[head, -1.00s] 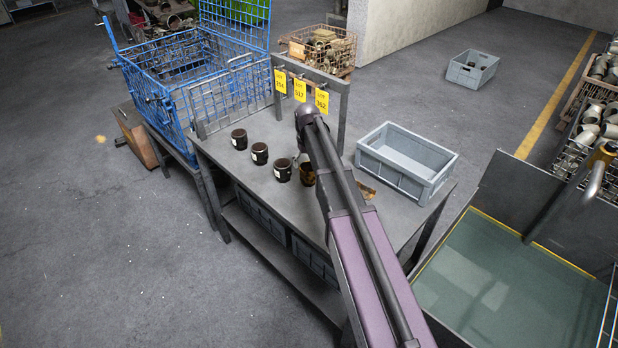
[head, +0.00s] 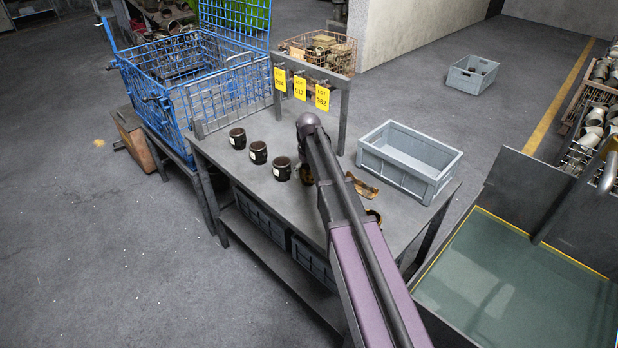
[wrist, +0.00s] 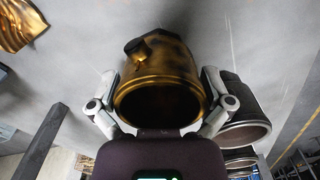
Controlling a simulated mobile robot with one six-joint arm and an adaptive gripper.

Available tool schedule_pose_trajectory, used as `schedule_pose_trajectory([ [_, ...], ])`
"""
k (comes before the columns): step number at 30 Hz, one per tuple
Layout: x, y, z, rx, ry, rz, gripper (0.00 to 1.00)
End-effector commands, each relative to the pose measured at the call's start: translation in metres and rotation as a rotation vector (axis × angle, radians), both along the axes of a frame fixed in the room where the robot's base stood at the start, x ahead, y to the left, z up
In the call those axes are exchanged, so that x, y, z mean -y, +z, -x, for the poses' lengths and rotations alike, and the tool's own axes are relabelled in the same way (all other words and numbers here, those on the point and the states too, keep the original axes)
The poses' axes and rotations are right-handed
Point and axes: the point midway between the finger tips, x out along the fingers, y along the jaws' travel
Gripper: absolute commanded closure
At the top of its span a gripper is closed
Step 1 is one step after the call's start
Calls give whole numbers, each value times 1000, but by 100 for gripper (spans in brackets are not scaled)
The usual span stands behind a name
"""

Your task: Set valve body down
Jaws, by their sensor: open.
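The brass valve body (wrist: 160,75) fills the middle of the wrist view, its round opening facing the camera and a small lug on its side. My gripper (wrist: 158,88) is open, with one finger on each side of the valve body. Whether either finger touches it is unclear. In the head view only a sliver of the valve body shows beside my arm, at the end of a row of dark cups (head: 258,152) on the grey table (head: 225,170). Its contact with the tabletop is hidden. One dark cup (wrist: 242,112) is close by its right side in the wrist view.
Yellow lot tags (head: 300,88) hang from a frame at the table's back edge. A grey crate (head: 408,160) stands at the table's right end. A brass piece (head: 361,186) lies right of my arm. A blue wire cage (head: 190,85) adjoins the left.

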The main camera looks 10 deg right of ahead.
Motion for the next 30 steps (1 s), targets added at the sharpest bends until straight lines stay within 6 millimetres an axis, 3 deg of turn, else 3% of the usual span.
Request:
schedule_pose_trajectory([
  [12,0,0,0,0,0,0,0],
  [14,0,0,0,0,-1,0,15],
  [18,0,0,0,0,-1,0,56],
  [20,1,0,0,0,-1,0,72],
  [30,1,2,0,0,-1,0,73],
])
